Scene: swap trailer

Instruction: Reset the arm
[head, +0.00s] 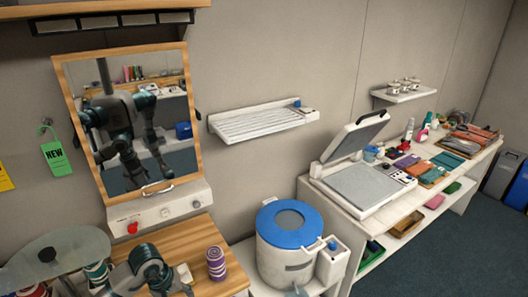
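Part of my own dark grey and teal arm rises into the bottom left of the head view, bent above the wooden counter (196,234). Its gripper does not show; the arm runs out of the bottom edge. My other gripper is not in view. A framed mirror (172,108) behind the counter reflects my body and arms, but the grippers in it are too small to read.
A purple-and-white striped roll (216,263) stands on the counter close beside my arm. A round glass top (60,250) is at left. A blue-lidded drum (290,245) and an open-lidded press (365,185) stand right. Dark floor (450,250) is clear at right.

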